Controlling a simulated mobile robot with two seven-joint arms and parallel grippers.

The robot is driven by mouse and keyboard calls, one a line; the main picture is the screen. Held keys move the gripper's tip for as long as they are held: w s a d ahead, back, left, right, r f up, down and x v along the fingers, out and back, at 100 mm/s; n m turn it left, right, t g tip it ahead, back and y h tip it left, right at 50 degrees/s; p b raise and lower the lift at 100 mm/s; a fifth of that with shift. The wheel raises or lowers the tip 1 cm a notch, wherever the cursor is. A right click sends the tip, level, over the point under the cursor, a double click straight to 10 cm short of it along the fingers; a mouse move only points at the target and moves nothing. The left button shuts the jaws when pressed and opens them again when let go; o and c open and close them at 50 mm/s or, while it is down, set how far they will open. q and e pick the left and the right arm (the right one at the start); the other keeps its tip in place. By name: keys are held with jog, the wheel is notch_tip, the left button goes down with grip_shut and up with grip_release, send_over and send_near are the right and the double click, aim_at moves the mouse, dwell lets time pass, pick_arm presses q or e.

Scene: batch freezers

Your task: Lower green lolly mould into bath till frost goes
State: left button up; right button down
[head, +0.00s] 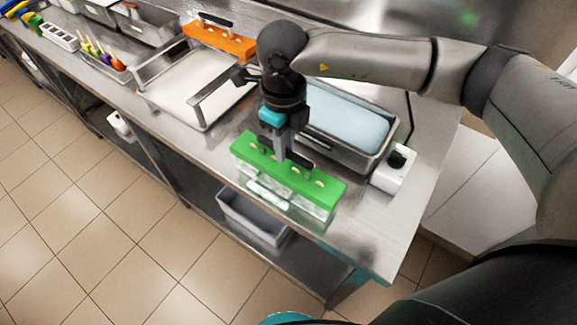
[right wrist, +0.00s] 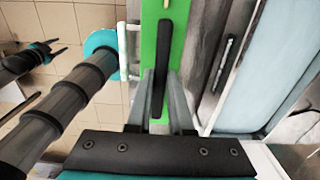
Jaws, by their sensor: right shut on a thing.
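The green lolly mould (head: 290,178) has a green top with several pale stick ends and clear, whitish moulds below. My right gripper (head: 284,152) is shut on its black handle, which also shows between the fingers in the right wrist view (right wrist: 161,65). The mould hangs roughly level near the front edge of the bench, in front of the bath. The bath (head: 381,156) is a steel tub of pale blue liquid, partly hidden by my right arm. What looks like my left gripper (right wrist: 55,54) is small at the far left of the right wrist view; its jaws are unclear.
A white device (head: 395,170) stands right of the bath. A white-floored tray with raised rails (head: 185,95) is to the left, with an orange mould (head: 220,38) behind it. Steel pans (head: 150,25) stand at the back left. A grey bin (head: 252,218) sits on the lower shelf.

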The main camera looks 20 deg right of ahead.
jog(key=shift+r, duration=0.1)
dwell(0.3)
notch_tip(320, 180, up, 14)
jog(key=p, duration=0.8)
jog(key=shift+f, duration=0.25)
dwell(0.4)
jog(key=w+d+b, duration=0.4)
jog(key=w+d, duration=0.8)
jog(key=d, duration=0.3)
jog(key=shift+d+f+b, duration=0.25)
jog(key=shift+d+b, duration=0.1)
jog(key=shift+b, duration=0.05)
dwell(0.9)
jog(key=shift+f, duration=0.3)
dwell(1.4)
